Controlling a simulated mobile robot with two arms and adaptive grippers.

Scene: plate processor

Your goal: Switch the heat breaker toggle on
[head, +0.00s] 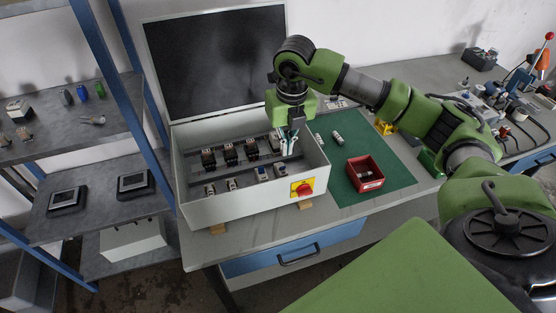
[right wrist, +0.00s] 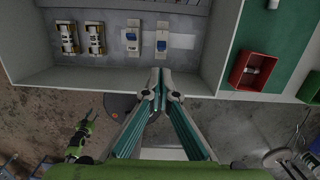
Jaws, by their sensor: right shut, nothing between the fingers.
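An open grey control box (head: 232,209) stands on the workbench. Two white breakers with blue toggles sit in its front row: the left breaker (head: 262,174) and the right breaker (head: 280,170). The right wrist view also shows the left one (right wrist: 131,47) and the right one (right wrist: 162,54).
Several contactors (head: 230,154) stand in the back row, and two small fuse holders (head: 231,185) sit left of the breakers. The front wall carries a red rotary switch (head: 303,189). A red bin (head: 365,173) rests on the green mat (head: 338,183). The raised lid (head: 215,60) stands behind.

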